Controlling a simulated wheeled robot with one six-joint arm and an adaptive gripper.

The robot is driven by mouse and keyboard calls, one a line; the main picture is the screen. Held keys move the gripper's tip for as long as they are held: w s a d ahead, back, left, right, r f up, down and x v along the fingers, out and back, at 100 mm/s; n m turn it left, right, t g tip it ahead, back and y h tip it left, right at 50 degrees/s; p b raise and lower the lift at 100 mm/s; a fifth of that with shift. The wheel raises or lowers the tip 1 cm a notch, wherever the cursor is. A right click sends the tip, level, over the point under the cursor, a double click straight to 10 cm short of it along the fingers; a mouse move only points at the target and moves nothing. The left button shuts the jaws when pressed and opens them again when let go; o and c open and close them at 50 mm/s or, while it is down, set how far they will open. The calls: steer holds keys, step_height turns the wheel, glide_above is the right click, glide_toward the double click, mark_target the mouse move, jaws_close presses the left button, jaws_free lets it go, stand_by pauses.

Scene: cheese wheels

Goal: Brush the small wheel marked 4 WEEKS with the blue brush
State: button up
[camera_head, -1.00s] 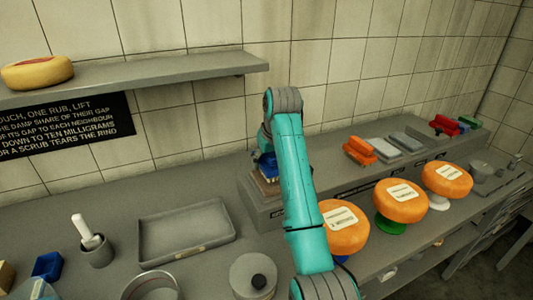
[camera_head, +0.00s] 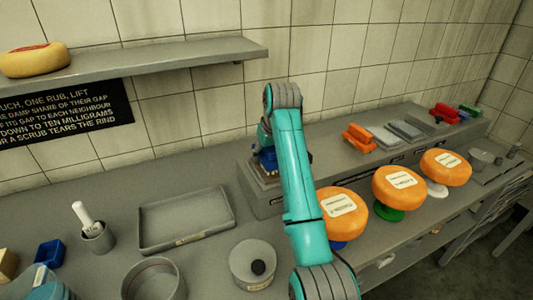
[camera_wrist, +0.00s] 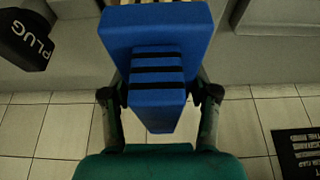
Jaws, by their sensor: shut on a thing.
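My gripper (camera_wrist: 160,95) is shut on the blue brush (camera_wrist: 155,32), whose ribbed blue block fills the middle of the wrist view. In the head view the blue brush (camera_head: 269,157) shows beside my arm, near the left end of the raised ledge; my arm partly hides it. Whether it touches the ledge I cannot tell. Three orange cheese wheels stand in a row on the right: one on a blue stand (camera_head: 342,212), one on a green stand (camera_head: 399,187), one on a white stand (camera_head: 446,167). Each has a pale label too small to read.
The raised ledge (camera_head: 262,204) bears orange (camera_head: 359,138), grey, red (camera_head: 444,112) and green items. A grey tray (camera_head: 187,218), a lidded pot (camera_head: 253,264), a round pan (camera_head: 153,279) and a pestle cup (camera_head: 97,238) stand left of my arm. A dark PLUG object (camera_wrist: 25,38) shows in the wrist view.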

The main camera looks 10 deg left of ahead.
steer(key=shift+f, duration=0.5)
stand_by(1.0)
steer(key=shift+r, duration=3.55)
